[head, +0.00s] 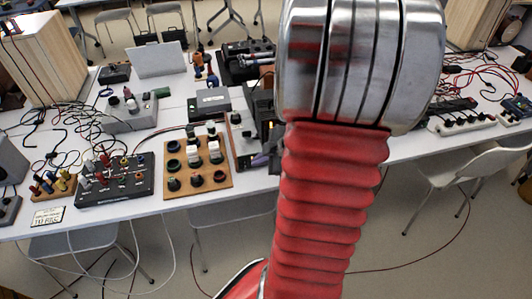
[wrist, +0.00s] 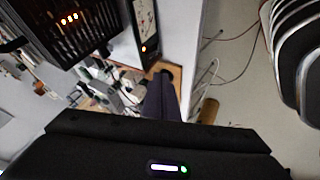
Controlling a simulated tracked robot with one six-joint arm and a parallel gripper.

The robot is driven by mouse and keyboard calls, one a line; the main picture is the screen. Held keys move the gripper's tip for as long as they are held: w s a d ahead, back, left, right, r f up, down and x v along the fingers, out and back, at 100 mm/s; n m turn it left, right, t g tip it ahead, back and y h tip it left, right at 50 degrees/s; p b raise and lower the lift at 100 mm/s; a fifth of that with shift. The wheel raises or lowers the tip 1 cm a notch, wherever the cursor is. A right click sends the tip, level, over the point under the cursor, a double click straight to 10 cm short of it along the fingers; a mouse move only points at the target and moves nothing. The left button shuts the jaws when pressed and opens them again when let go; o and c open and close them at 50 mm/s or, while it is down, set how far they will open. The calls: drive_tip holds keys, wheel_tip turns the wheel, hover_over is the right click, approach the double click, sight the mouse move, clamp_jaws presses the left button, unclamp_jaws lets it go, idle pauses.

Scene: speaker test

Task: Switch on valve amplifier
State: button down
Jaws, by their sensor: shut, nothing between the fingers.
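The valve amplifier appears as a black slotted cage (wrist: 70,22) with several orange glows inside, at the upper left of the wrist view. A pale-faced panel (wrist: 145,22) with a small orange light near its lower end lies beside it; I cannot tell whether it belongs to the amplifier. In the head view the dark amplifier (head: 262,103) is partly hidden behind my arm. My gripper (wrist: 164,76) is shut and empty, its dark purplish fingers reaching up just below the panel's end. I see no contact, but depth is unclear. Any power switch is too small to identify.
A wooden board with round sockets (head: 222,179) stands on the white table (head: 190,218) left of my arm. A black box with coloured plugs (head: 118,182) and loose cables lie farther left. Chairs (head: 472,170) stand at the right; floor shows below the table edge.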

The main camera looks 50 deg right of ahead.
drive_tip(key=shift+s+d+r, duration=0.15)
drive_tip(key=shift+s+r, duration=0.2)
drive_tip(key=shift+r, duration=0.35)
drive_tip(key=shift+s+d+r, duration=0.15)
drive_tip(key=shift+s+r, duration=0.15)
drive_tip(key=shift+r, duration=0.35)
drive_tip(key=shift+s+d+r, duration=0.15)
drive_tip(key=shift+s+r, duration=0.2)
drive_tip(key=shift+r, duration=0.35)
drive_tip(key=w+a+r+m+h, duration=0.1)
drive_tip(key=w+r+m+h, duration=0.15)
drive_tip(key=r, duration=0.35)
drive_tip(key=w+a+r+m+t+h, duration=0.1)
drive_tip(key=w+r+m+h, duration=0.15)
drive_tip(key=r, duration=0.25)
drive_tip(key=w+a+r+m+h, duration=0.1)
drive_tip(key=w+r+m+h, duration=0.15)
drive_tip(key=r, duration=0.35)
drive_tip(key=s+a+f+m+g+y, duration=0.1)
drive_tip(key=s+a+y, duration=0.2)
drive_tip(key=a, duration=0.9)
drive_tip(key=s+a+f+m+g+y, duration=0.1)
drive_tip(key=s+a+y, duration=0.3)
drive_tip(key=s+a, duration=0.4)
drive_tip(key=a+g, duration=0.1)
drive_tip(key=a, duration=0.4)
drive_tip(key=shift+s+a, duration=0.15)
drive_tip(key=shift+s, duration=0.15)
